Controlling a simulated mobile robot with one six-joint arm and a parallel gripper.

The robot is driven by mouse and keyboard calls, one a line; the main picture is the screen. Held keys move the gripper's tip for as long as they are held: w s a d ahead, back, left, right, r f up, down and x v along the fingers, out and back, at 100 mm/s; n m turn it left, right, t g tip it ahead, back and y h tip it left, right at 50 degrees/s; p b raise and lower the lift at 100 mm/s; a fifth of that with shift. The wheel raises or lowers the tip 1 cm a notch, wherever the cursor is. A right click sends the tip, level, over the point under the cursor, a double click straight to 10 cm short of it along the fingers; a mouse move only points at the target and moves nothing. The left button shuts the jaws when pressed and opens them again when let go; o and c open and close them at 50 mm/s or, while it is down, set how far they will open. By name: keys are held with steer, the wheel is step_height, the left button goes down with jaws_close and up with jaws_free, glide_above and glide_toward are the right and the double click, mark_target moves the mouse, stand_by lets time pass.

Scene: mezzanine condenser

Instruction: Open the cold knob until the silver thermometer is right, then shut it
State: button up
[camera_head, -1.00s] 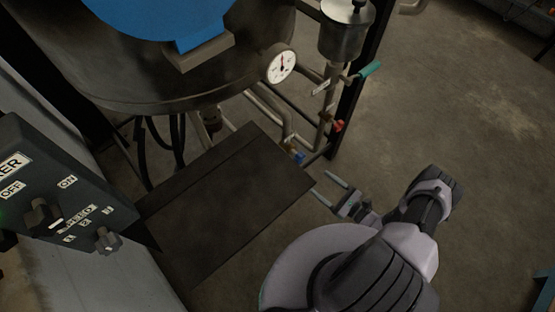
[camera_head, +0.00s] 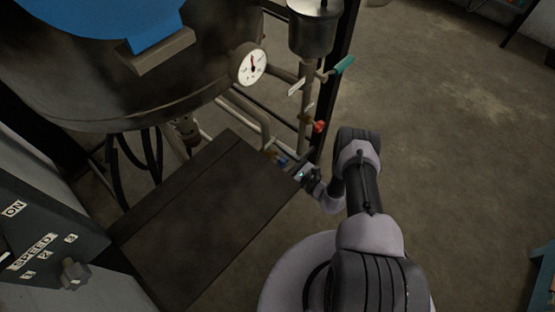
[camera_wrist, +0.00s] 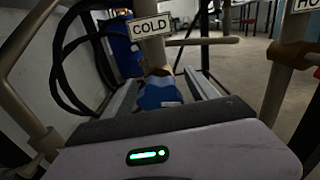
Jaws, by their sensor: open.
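The blue cold knob (camera_wrist: 160,92) sits just below a white COLD label (camera_wrist: 150,26) in the wrist view. In the head view the knob (camera_head: 282,159) shows small, low on the pipes beside the brown platform. My gripper (camera_head: 290,162) is at the knob. In the wrist view its two fingers (camera_wrist: 162,88) are apart, one on each side of the knob, and contact cannot be told. The silver-rimmed thermometer (camera_head: 252,65) is on the tank's side. Its red needle points upward and slightly left; the scale is too small to read.
A red knob (camera_head: 319,126) is on the pipe above and right of the blue one. A teal-handled lever (camera_head: 343,66) is higher. The brown platform (camera_head: 200,215) lies left of my gripper, the switch panel (camera_head: 45,235) further left.

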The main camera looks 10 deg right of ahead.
steer(key=c, duration=1.4)
steer(key=shift+o, duration=0.2)
steer(key=shift+m, duration=0.3)
steer(key=shift+f+m, duration=0.15)
steer(key=shift+m, duration=7.35)
